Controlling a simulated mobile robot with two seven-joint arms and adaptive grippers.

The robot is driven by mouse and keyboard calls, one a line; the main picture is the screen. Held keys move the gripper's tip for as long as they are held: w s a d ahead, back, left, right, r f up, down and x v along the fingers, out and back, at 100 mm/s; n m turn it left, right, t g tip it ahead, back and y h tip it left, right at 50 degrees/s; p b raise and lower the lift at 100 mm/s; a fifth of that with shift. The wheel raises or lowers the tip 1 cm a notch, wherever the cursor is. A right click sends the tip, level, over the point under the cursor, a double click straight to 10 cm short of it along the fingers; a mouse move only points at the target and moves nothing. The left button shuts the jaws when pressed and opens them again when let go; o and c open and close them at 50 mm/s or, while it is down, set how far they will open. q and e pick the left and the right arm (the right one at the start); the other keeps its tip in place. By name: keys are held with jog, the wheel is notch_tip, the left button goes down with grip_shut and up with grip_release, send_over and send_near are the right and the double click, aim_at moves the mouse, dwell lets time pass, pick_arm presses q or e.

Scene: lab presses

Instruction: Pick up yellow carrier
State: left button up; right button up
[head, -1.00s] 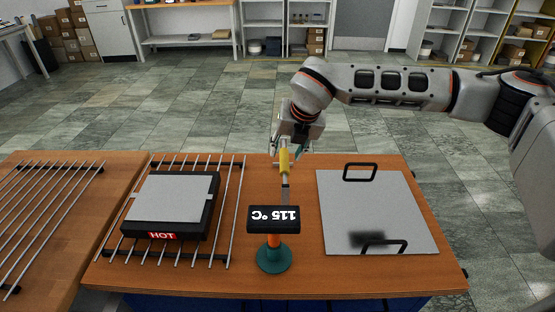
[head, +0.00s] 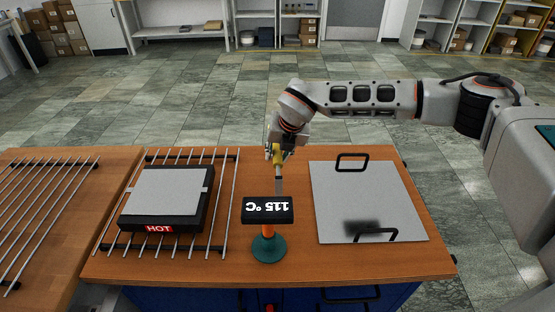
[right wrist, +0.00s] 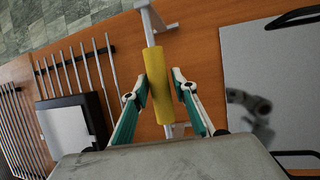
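The yellow carrier (head: 278,157) is a yellow cylindrical grip on a thin metal bar, behind the temperature display on the wooden table. In the right wrist view the yellow grip (right wrist: 158,88) lies lengthwise between the two green-padded fingers. My right gripper (head: 279,150) is at the grip in the head view, partly covering it. In the wrist view my right gripper (right wrist: 160,90) is open, a finger on each side with narrow gaps to the grip. My left gripper is in neither view.
A black block marked HOT (head: 160,213) with a grey top sits on a metal rack (head: 226,200) at left. A display reading 115 °C (head: 268,216) stands in front of the carrier. A flat grey plate with black handles (head: 370,195) lies at right.

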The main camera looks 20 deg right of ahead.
grip_shut()
jog(key=shift+w+r, duration=0.1)
notch_tip(320, 180, up, 20)
jog(key=b, duration=0.1)
